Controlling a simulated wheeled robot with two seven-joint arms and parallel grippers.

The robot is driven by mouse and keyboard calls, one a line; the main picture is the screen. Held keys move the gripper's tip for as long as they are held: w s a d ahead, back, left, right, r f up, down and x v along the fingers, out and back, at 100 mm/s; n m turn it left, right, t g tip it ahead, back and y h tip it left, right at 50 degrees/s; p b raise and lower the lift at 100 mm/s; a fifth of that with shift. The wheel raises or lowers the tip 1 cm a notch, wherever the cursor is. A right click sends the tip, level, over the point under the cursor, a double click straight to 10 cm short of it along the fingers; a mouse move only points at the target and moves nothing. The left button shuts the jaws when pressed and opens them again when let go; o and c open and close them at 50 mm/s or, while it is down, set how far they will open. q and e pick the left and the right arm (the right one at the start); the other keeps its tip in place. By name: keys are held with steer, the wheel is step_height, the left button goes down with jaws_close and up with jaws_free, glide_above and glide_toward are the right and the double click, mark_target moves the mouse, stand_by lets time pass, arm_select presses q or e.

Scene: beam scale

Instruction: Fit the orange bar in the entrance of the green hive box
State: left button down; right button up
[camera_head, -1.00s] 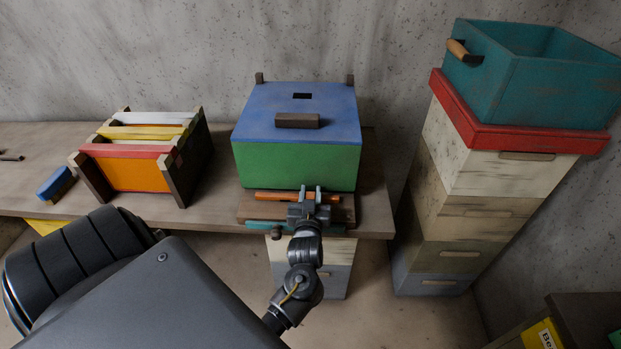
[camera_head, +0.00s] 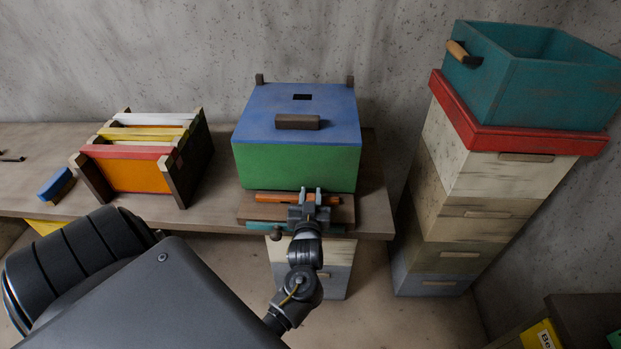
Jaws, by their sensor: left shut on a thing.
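The green hive box (camera_head: 300,167) stands on the bench under a blue lid (camera_head: 262,112) with a dark handle block (camera_head: 298,122). The orange bar (camera_head: 270,196) lies crosswise at the foot of the box's front face, above a brown landing board (camera_head: 248,212). My left gripper (camera_head: 308,197) is shut on the bar near its middle, reaching in from the front. The fingers hide part of the bar. The entrance itself is hidden, and I cannot tell whether the bar is inside it. My right gripper is not in view.
A frame rack (camera_head: 133,175) with coloured frames and a blue brush (camera_head: 54,184) stand left on the bench (camera_head: 222,211). A tall box stack (camera_head: 494,174) with a red lid and teal crate (camera_head: 558,92) stands right. The bench between rack and hive is clear.

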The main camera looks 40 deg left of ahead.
arm_select(q)
steer(key=shift+w+a, duration=0.25)
steer(key=shift+w, duration=0.05)
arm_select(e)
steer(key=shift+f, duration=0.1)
arm_select(q)
steer(key=c, duration=1)
jaws_free()
steer(key=shift+s+d, duration=0.1)
steer(key=b+v, duration=0.1)
steer(key=v, duration=0.5)
steer(key=shift+s+d, duration=0.35)
steer(key=shift+s, duration=0.1)
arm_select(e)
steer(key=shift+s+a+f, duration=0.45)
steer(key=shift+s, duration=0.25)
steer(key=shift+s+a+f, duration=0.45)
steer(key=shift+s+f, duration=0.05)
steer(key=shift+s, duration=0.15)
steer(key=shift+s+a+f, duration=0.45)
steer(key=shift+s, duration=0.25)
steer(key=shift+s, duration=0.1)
